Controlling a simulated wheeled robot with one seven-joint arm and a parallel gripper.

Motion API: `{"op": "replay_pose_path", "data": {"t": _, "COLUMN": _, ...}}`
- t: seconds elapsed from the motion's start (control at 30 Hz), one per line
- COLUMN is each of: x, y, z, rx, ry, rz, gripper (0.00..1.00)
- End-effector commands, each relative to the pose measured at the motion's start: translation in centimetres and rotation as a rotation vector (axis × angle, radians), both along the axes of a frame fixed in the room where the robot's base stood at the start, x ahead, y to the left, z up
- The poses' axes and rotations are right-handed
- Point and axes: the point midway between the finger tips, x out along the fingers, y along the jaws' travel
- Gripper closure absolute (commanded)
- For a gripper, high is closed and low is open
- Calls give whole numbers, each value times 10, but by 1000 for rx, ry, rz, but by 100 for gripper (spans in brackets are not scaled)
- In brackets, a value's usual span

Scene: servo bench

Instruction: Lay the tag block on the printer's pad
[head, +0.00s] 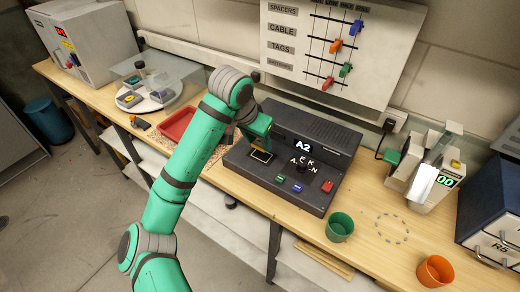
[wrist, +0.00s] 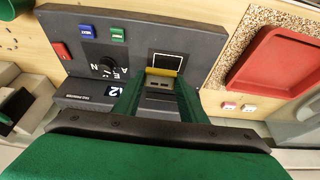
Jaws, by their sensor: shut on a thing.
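My gripper (wrist: 159,88) is shut on the tag block (wrist: 160,80), a grey piece with a yellow edge and dark marks. In the head view my gripper (head: 249,146) is at the pad's far-left side, and the block is mostly hidden. In the wrist view the block overlaps the pad's near edge. I cannot tell whether it touches the printer.
A dial (wrist: 107,67), a red button (wrist: 62,51), a blue one and a green one are on the printer. A red tray (head: 178,124) lies left of it. A green cup (head: 340,227) and an orange cup (head: 435,271) stand to the right.

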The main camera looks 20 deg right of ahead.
Motion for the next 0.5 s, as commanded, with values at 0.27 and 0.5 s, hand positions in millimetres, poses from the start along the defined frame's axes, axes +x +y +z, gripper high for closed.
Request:
{"op": "replay_pose_path", "data": {"t": 0.27, "x": 23, "y": -8, "z": -33, "rx": 0, "ry": 1, "rz": 15, "gripper": 83}}
{"op": "replay_pose_path", "data": {"t": 0.5, "x": 31, "y": -14, "z": -46, "rx": 0, "ry": 1, "rz": 16, "gripper": 83}}
